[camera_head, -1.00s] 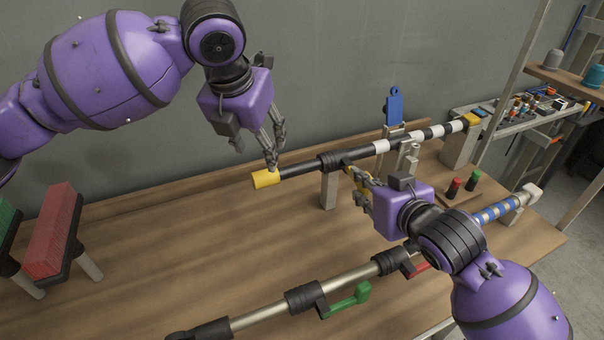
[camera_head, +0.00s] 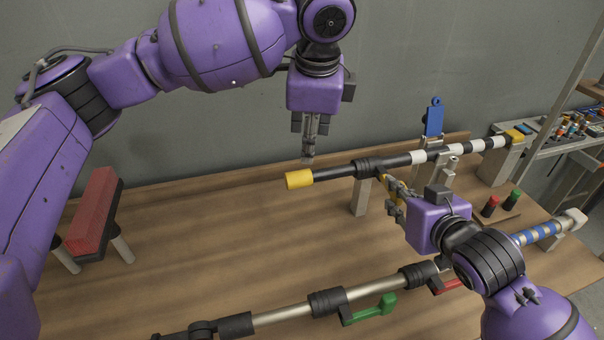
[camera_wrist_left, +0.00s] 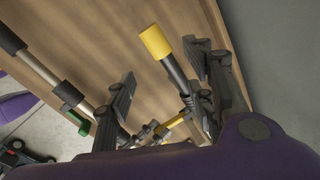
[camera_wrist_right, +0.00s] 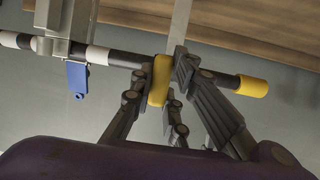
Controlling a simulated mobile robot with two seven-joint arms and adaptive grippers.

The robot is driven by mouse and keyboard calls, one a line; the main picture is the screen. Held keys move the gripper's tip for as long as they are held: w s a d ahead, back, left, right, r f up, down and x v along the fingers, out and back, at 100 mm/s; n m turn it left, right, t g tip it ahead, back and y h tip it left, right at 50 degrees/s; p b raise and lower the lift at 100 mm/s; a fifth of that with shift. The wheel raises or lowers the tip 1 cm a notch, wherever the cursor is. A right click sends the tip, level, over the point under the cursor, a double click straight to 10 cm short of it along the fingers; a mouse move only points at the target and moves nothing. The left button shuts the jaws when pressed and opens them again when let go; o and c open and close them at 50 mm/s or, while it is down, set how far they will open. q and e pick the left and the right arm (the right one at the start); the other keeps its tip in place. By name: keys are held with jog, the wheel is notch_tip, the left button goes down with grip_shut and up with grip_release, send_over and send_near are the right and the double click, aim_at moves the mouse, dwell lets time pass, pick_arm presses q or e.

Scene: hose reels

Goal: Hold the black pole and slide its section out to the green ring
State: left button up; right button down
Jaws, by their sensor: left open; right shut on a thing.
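The black pole (camera_head: 338,172) lies level on grey stands at the back of the table, with a yellow end cap (camera_head: 299,179), black collar and white bands toward its right end. I see no green ring on it. My right gripper (camera_head: 386,186) is shut on the yellow lever (camera_wrist_right: 161,80) under the collar (camera_head: 368,166). My left gripper (camera_head: 308,159) is open and empty, pointing down just above and behind the cap end. In the left wrist view the cap (camera_wrist_left: 156,42) and the pole show between the spread fingers (camera_wrist_left: 160,65), not visibly touching.
A second pole (camera_head: 281,314) with a green lever (camera_head: 375,309) and a red lever runs along the front. A blue tag (camera_head: 434,117) stands behind the black pole. A red block (camera_head: 93,213) stands at left. The middle left of the table is clear.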

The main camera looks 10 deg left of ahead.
aim_at(302, 173)
pick_arm(q)
jog(key=w+f+n, duration=0.1)
jog(key=f, duration=0.3)
jog(key=a+f+n, duration=0.1)
jog(key=f, duration=0.2)
jog(key=w+a+f+n, duration=0.1)
jog(key=f+n, duration=0.1)
jog(key=f, duration=0.2)
jog(key=shift+w+f, duration=0.3)
jog(key=shift+f, duration=0.05)
grip_shut()
